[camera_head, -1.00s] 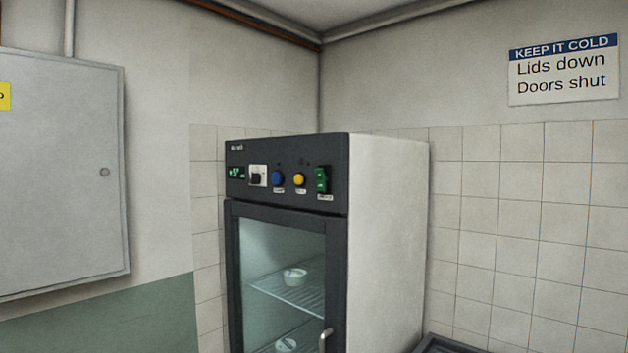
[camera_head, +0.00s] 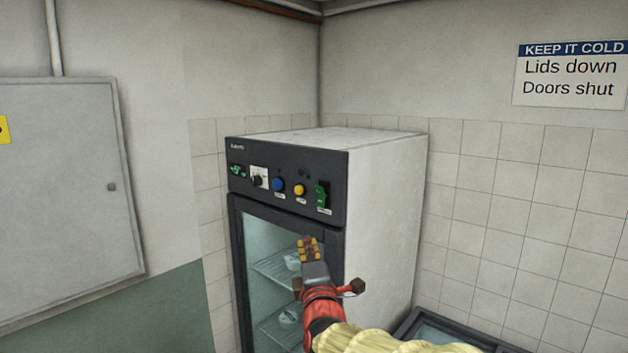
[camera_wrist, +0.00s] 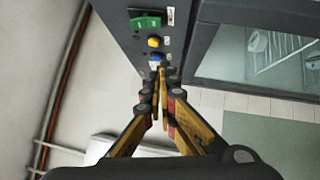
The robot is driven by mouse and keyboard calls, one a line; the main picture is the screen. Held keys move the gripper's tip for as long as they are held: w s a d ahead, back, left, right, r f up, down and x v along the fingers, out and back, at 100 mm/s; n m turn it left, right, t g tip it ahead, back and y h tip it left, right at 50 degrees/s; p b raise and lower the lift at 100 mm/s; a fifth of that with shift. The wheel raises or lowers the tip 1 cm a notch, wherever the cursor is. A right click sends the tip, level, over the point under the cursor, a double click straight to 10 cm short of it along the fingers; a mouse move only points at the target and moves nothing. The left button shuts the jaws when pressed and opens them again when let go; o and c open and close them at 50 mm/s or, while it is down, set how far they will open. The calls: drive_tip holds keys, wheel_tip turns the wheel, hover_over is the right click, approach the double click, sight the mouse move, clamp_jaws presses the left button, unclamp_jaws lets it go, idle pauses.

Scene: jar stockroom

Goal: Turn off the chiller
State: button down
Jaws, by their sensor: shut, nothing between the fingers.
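The chiller (camera_head: 387,220) is a white cabinet with a dark front panel (camera_head: 236,158) and a glass door. The panel carries a small green display (camera_head: 237,171), a dark knob on a white plate (camera_head: 258,178), a blue button (camera_head: 278,186), a yellow button (camera_head: 299,190) and a green rocker switch (camera_head: 322,196). My gripper (camera_head: 309,241) is shut and empty, in front of the upper door, below the panel in the head view. In the wrist view the closed fingertips (camera_wrist: 160,73) point toward the panel, where the green switch (camera_wrist: 146,22), yellow button (camera_wrist: 154,42) and blue button (camera_wrist: 155,58) show.
A grey wall cabinet (camera_head: 62,190) hangs at the left. A dark-rimmed unit with a glass top (camera_head: 440,328) stands right of the chiller. White dishes sit on the shelves behind the door. A sign (camera_head: 570,75) hangs on the right wall.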

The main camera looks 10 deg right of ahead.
drive_tip(key=r, duration=0.1)
drive_tip(key=w+r+n+t+h+p, duration=0.1)
drive_tip(key=shift+d+r, duration=0.2)
drive_tip(key=shift+r, duration=0.15)
drive_tip(key=shift+w, duration=0.1)
drive_tip(key=p, duration=0.2)
approach(320, 196)
drive_tip(key=w+a+r, duration=0.2)
drive_tip(key=w+a, duration=0.2)
drive_tip(key=shift+w+d+r+p, duration=0.25)
drive_tip(key=shift+w+d, duration=0.2)
drive_tip(key=shift+d, duration=0.15)
drive_tip(key=shift+w+d+r+p, duration=0.15)
drive_tip(key=shift+w+d+r, duration=0.1)
drive_tip(key=shift+w+d, duration=0.3)
drive_tip(key=shift+s+d+r, duration=0.1)
drive_tip(key=shift+s, duration=0.05)
